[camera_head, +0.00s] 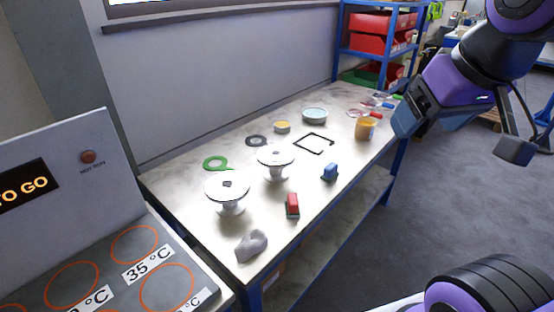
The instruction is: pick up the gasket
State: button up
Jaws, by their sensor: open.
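Two flat rings that look like gaskets lie on the table (325,205): a green one (215,162) at the left near the wall, and a dark grey one (256,141) farther along. I cannot tell from the picture which is the task's gasket. Both lie flat, apart from the white flanged vessels (228,190) and (276,160), which stand just in front of them. My gripper (462,135) is at the upper right, beyond the table's right edge, well away from both rings. It appears open and empty; its tips are partly unclear.
A black square frame (314,143), orange cup (365,128), yellow tin (282,127) and pale dish (314,115) stand farther back. A heating panel (110,270) adjoins at left.

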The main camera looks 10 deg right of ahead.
aim_at(264, 142)
jog(key=i+l+u, duration=0.45)
jog(key=l, duration=0.25)
jog(key=i+l+u, duration=0.1)
jog(key=l+u, duration=0.15)
jog(key=i+l+u, duration=0.2)
jog(key=l, duration=0.35)
jog(key=l+u, duration=0.25)
jog(key=l, duration=0.15)
